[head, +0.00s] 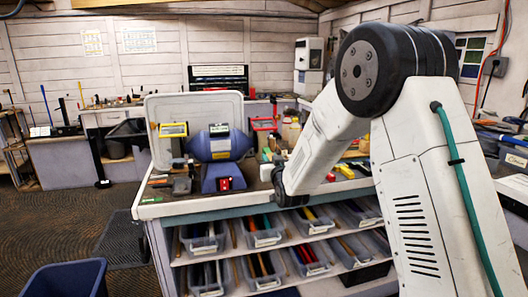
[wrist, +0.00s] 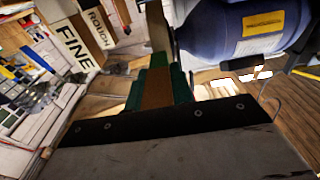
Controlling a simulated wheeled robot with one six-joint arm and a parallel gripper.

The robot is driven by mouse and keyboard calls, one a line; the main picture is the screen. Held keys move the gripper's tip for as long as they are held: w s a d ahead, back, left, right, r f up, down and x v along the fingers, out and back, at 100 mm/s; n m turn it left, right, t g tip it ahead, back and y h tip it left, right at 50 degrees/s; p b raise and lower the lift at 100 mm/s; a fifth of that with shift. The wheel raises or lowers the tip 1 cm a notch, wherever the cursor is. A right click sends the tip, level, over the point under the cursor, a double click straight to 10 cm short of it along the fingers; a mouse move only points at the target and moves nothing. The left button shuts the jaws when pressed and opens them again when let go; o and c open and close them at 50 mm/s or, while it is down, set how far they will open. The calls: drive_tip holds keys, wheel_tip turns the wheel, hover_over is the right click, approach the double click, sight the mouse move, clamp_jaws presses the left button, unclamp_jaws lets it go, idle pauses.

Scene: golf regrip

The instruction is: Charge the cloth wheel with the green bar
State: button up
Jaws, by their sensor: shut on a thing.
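My gripper (wrist: 160,80) is shut on the green bar (wrist: 158,62), whose lower part sits in a brown wrapper between the green finger pads. A tan strip, which looks like the cloth wheel edge-on (wrist: 156,28), stands just beyond the bar's green end. I cannot tell whether they touch. The blue bench motor (wrist: 262,28) is at the right in the wrist view. In the head view, the motor (head: 220,147) stands on the bench with a red switch on its base, and my gripper (head: 271,166) is low at its right side, mostly hidden by my arm.
Boxes marked FINE (wrist: 72,45) and ROUGH (wrist: 100,28) stand left of the wheel in the wrist view. Clear bins (head: 262,238) fill shelves under the bench (head: 180,209). A blue bin (head: 65,281) stands at lower left. Floor left of the bench is open.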

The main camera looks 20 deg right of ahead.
drive_tip(key=shift+a, duration=0.3)
idle(0.8)
drive_tip(key=shift+d, duration=0.4)
idle(0.4)
drive_tip(key=shift+s, duration=1.7)
drive_tip(key=shift+s, duration=3)
